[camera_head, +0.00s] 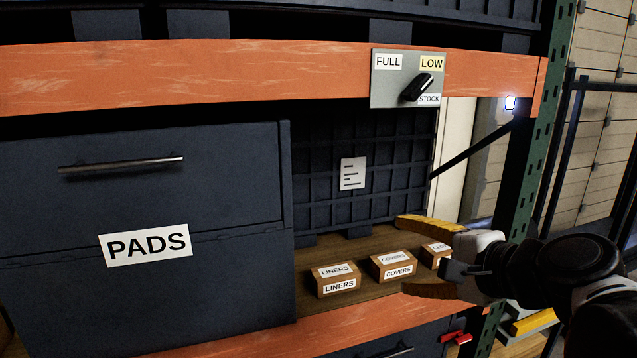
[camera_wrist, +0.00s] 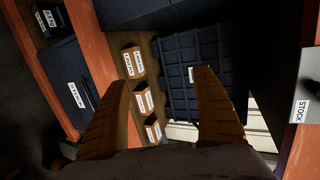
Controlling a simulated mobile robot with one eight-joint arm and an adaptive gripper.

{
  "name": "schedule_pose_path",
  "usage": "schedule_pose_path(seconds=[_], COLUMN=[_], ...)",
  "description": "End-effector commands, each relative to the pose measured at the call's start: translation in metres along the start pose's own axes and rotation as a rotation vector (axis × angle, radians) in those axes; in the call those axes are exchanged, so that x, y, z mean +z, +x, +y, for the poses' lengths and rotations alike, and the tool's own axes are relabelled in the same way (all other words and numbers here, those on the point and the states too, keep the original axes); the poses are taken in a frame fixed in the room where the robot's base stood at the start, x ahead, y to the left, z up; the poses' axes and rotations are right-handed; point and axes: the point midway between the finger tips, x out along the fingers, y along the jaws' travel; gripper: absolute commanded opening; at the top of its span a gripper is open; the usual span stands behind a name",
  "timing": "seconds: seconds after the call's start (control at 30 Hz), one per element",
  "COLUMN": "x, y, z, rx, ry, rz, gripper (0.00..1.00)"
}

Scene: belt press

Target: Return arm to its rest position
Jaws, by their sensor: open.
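My arm reaches in from the right side of the head view. My gripper (camera_head: 415,255) is open, with its two yellow-orange fingers spread and nothing visible between them. It is in front of the shelf, at the right end of a row of small boxes, and partly overlaps the rightmost box (camera_head: 436,254) in the picture. In the wrist view the open fingers (camera_wrist: 163,88) point toward the shelf, with the box row at left and the dark crate ahead. I cannot tell whether the fingers touch anything.
A LINERS box (camera_head: 335,281) and a COVERS box (camera_head: 394,267) stand on the shelf. Behind is a dark crate (camera_head: 400,150). A PADS cabinet (camera_head: 60,215) is at left. A FULL/LOW/STOCK switch plate (camera_head: 386,88) hangs on the orange beam (camera_head: 250,72). A green post (camera_head: 518,165) stands near my arm.

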Motion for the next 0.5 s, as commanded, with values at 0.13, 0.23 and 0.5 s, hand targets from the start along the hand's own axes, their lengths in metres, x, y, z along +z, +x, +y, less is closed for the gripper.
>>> schedule_pose_path(seconds=[0.13, 0.23, 0.5], x=[0.018, 0.021, 0.002], y=[0.028, 0.035, 0.035], z=[0.141, 0.225, 0.374], rx=[0.195, 0.330, 0.613], ry=[-0.363, -0.624, -1.169], rz=[-0.017, -0.036, -0.088], gripper=[0.78, 0.78, 0.78])
